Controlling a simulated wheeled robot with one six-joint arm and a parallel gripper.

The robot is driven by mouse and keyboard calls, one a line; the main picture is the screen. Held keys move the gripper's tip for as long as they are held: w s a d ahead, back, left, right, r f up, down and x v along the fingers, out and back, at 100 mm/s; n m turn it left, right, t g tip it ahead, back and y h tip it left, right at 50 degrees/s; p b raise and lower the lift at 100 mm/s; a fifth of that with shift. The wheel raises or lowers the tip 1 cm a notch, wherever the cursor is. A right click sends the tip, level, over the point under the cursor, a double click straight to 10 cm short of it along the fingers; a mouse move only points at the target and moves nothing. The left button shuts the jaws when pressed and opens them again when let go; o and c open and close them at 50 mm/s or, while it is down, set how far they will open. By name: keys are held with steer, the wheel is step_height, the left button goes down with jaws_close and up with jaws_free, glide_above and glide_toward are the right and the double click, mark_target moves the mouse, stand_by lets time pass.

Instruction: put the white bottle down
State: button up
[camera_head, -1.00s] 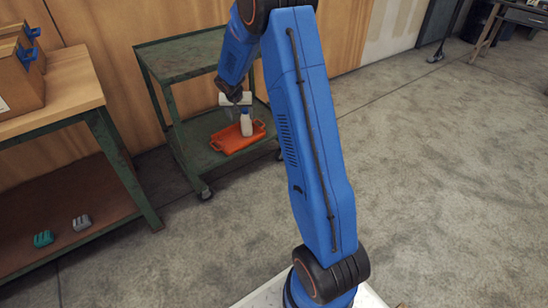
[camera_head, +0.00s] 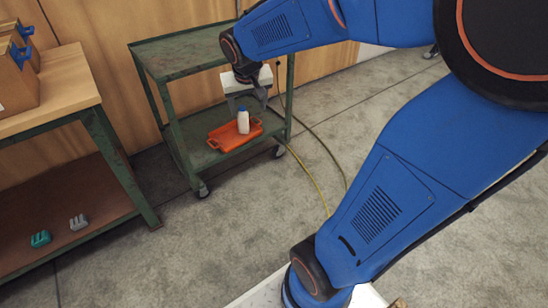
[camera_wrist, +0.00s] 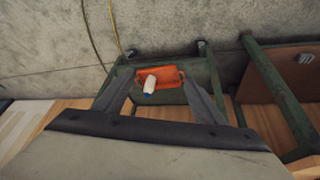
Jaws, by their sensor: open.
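The white bottle (camera_head: 243,121) with a blue cap stands upright on an orange tray (camera_head: 222,139) on the lower shelf of a green cart (camera_head: 186,127). In the wrist view the bottle (camera_wrist: 150,85) shows on the tray (camera_wrist: 174,76), between my finger outlines but well beyond them. My gripper (camera_head: 251,103) is open and empty, apart from the bottle. In the wrist view its two grey fingers (camera_wrist: 160,97) are spread wide. In the head view the fingers are partly in shadow.
A wooden-topped workbench (camera_head: 62,81) with cardboard boxes (camera_head: 14,80) stands at the left. A teal object (camera_head: 40,239) and a grey object (camera_head: 79,222) lie on its lower shelf. The cart's top shelf (camera_head: 190,50) is bare. A yellow cable (camera_head: 313,180) lies on the open floor.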

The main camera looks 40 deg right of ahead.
steer(key=s+a+n+y, duration=0.1)
steer(key=s+a, duration=0.2)
steer(key=s, duration=0.8)
steer(key=s+a+n+y, duration=0.1)
steer(key=s+a+n, duration=0.1)
steer(key=s, duration=1)
steer(key=shift+a, duration=0.85)
